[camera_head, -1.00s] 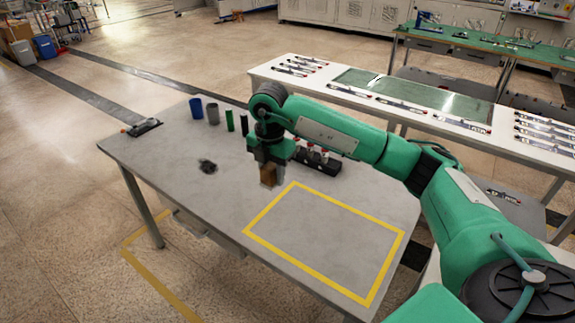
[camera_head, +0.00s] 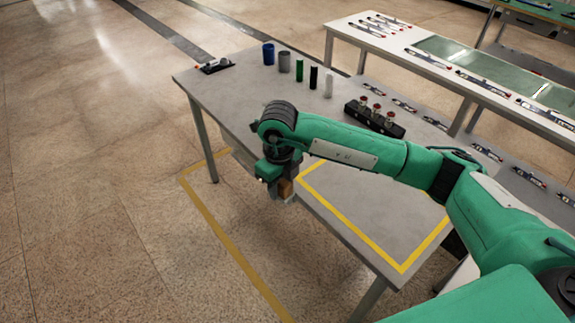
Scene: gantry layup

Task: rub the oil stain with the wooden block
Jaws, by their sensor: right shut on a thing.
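My right gripper (camera_head: 279,190) is shut on the wooden block (camera_head: 286,188), a small brown piece low between its fingers. In the head view they show at the table's near long edge, left of the yellow-taped rectangle (camera_head: 320,172). I cannot tell whether the block touches anything. The oil stain is not visible now; my right arm covers part of the grey tabletop (camera_head: 225,95) where it may lie. My left gripper is out of view.
A blue cup (camera_head: 268,54), a grey cup (camera_head: 284,62) and green, black and white cylinders stand along the far edge. A black rack (camera_head: 375,118) with red-topped pieces is behind my arm. A dark tool (camera_head: 216,66) lies at the far left corner.

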